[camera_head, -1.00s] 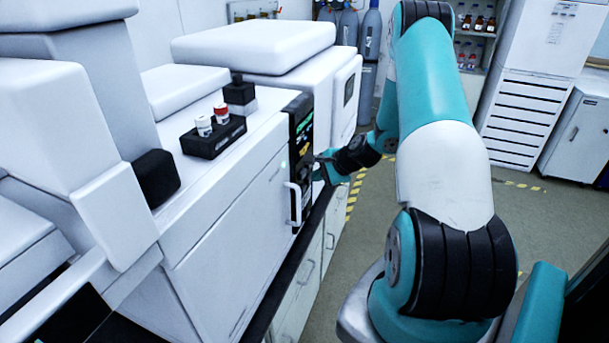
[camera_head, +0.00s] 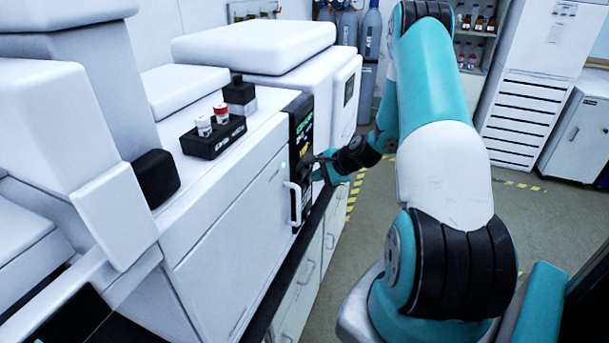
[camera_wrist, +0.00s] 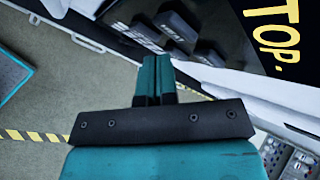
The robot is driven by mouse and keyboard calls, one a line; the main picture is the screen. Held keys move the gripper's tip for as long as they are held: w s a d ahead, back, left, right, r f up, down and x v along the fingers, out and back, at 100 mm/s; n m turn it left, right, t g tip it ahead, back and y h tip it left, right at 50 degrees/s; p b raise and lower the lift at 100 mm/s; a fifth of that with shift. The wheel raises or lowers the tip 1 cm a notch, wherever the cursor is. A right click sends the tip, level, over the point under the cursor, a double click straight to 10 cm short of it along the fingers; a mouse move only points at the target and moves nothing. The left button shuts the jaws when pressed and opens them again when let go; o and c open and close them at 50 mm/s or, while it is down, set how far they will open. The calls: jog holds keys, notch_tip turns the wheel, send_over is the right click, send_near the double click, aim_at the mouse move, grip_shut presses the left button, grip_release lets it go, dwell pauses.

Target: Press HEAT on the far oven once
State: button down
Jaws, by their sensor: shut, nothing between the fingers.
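In the head view, a white oven (camera_head: 228,228) has a dark control panel (camera_head: 302,125) at the far end of its front, with green and yellow lettering. My gripper (camera_head: 309,163) is at this panel's lower part; whether it touches cannot be told. In the wrist view, my gripper (camera_wrist: 157,62) is shut and empty, with its tips just below the dark panel (camera_wrist: 232,38). Several raised dark keys show there, tilted and dim. The upper middle key (camera_wrist: 176,25) seems to read HEAT. The left key (camera_wrist: 134,38) bears a less legible label. Large yellow lettering ends in "TOP."
A pale door handle (camera_head: 293,203) stands out beside the panel. A black vial rack (camera_head: 213,142) with two capped vials sits on the oven top. Another white unit (camera_head: 345,95) stands behind. The floor (camera_head: 545,215) to the right is open.

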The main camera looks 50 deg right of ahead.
jog(key=shift+w, duration=0.1)
dwell(0.3)
jog(key=shift+w+a, duration=0.15)
jog(key=shift+w, duration=0.15)
jog(key=shift+w+a, duration=0.2)
jog(key=shift+w, duration=0.2)
dwell(0.7)
jog(key=shift+s, duration=0.1)
jog(key=shift+s+d, duration=0.3)
jog(key=shift+s, duration=0.4)
jog(key=shift+s+d, duration=0.3)
jog(key=shift+s, duration=0.45)
jog(key=shift+s+d, duration=0.35)
jog(key=shift+s, duration=0.45)
jog(key=shift+s+d, duration=0.3)
jog(key=shift+s, duration=0.45)
